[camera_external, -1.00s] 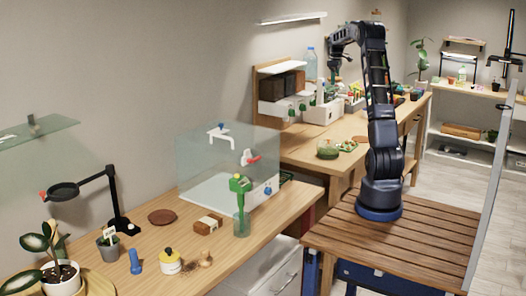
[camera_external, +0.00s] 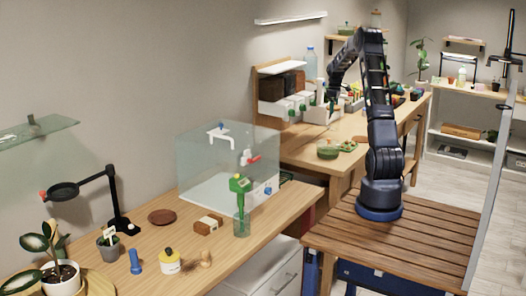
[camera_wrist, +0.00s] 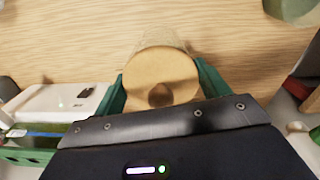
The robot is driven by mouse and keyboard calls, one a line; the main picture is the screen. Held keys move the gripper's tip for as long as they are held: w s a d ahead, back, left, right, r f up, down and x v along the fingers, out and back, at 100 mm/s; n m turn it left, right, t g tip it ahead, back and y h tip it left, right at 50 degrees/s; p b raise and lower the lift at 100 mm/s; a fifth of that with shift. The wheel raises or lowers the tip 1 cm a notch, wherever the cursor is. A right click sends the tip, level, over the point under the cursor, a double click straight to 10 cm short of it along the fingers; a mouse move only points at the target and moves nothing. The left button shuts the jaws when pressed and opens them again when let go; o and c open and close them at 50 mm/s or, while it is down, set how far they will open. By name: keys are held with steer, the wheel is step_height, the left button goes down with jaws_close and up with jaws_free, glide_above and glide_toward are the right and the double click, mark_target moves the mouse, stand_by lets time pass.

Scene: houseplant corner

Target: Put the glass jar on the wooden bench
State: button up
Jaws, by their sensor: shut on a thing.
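The glass jar (camera_wrist: 160,40) has a round cork-coloured lid (camera_wrist: 160,76) and clear walls, seen from above in the wrist view. My gripper (camera_wrist: 160,88) is shut on it, with a green finger on either side of the lid. Wood grain shows behind the jar; I cannot tell whether its base touches the wood. In the external view my gripper (camera_external: 332,106) is low over the back wooden bench (camera_external: 300,150), near the white drawer unit. The jar is too small to make out there.
White bins (camera_external: 272,110) and bottles crowd the back of the bench. A green-filled glass bowl (camera_external: 328,149) stands nearer its front edge. In the wrist view a white device (camera_wrist: 62,102) lies left and a dark-and-red object (camera_wrist: 305,75) right. Bare wood shows beyond the jar.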

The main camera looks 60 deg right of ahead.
mark_target(333, 119)
steer(key=shift+f, duration=2.2)
steer(key=o, duration=1.6)
steer(key=shift+o, duration=0.2)
